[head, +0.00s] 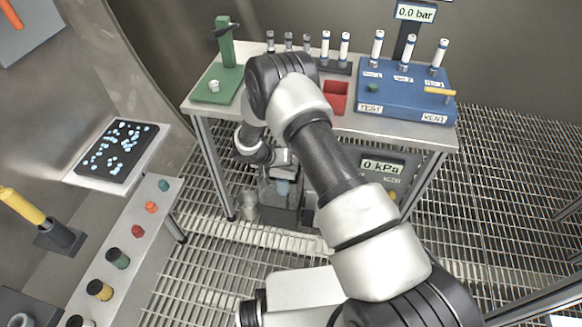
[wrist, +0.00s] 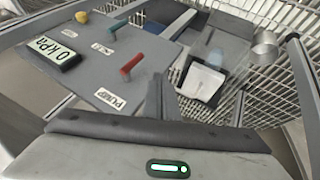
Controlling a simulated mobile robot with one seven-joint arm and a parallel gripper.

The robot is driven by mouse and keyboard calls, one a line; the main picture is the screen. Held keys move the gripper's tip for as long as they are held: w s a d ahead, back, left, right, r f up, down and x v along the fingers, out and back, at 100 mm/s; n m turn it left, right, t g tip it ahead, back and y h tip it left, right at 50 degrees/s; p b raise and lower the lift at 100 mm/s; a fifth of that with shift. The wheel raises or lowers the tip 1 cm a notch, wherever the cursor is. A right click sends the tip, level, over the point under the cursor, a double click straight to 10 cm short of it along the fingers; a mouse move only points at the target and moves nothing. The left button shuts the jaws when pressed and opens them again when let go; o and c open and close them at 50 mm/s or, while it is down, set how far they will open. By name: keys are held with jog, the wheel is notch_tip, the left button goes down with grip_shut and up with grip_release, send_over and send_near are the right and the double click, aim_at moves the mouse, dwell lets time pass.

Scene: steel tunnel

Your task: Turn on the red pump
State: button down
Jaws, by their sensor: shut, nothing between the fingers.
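In the wrist view, a red lever handle (wrist: 132,65) stands on a grey panel (wrist: 90,75) beside a label that reads PUMP. The display (wrist: 55,53) on the panel reads 0 kPa. It also shows in the head view (head: 383,166), under the table, but my arm hides the red lever there. My gripper (wrist: 158,88) is shut and empty, with its dark fingers just beside the panel's edge, apart from the red lever. In the head view my gripper (head: 284,172) is low, below the table's front edge, partly covered.
A teal lever (wrist: 119,25) and a yellow knob (wrist: 82,17) are on the same panel. A clear container (wrist: 203,82) and a metal cup (wrist: 265,45) stand near it. The table (head: 395,126) above carries a blue test stand (head: 400,97) and a red bin (head: 336,96).

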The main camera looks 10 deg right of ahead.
jog(key=w+d+f, duration=0.1)
jog(key=d+f, duration=0.4)
jog(key=d, duration=0.2)
jog(key=shift+w+b, duration=0.25)
jog(key=shift+b, duration=0.05)
